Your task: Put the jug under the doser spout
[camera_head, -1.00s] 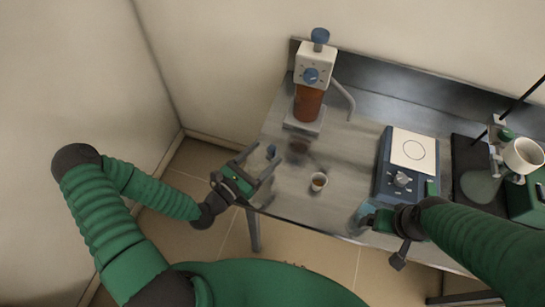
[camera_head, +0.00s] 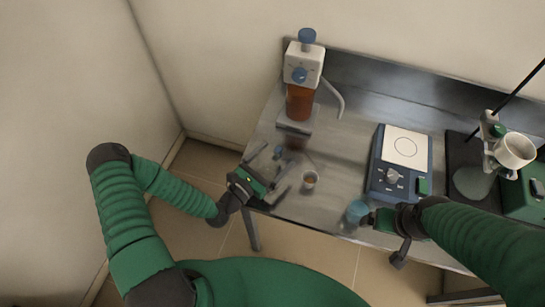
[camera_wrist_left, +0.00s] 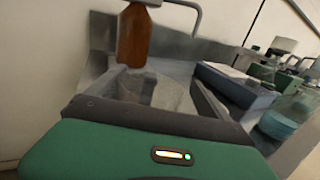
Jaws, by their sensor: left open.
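The doser is a brown bottle with a white head (camera_head: 303,63) and blue knobs; its thin grey spout (camera_head: 338,95) bends down on the right. A small pale cup (camera_head: 310,180) with brown inside stands in front of it. A teal translucent vessel (camera_head: 357,211) is by the front edge; it also shows in the left wrist view (camera_wrist_left: 277,125). I cannot tell for sure which of these two is the jug. My left gripper (camera_head: 270,160) is open, left of the small cup and apart from it. My right gripper (camera_head: 370,219) is beside the teal vessel; its jaws are unclear.
A blue hotplate (camera_head: 428,165) with a white top stands right of the doser. Farther right are a stand holding a white mug (camera_head: 515,150) and a green box (camera_head: 524,200). Bare steel tabletop (camera_head: 345,150) lies between doser and hotplate.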

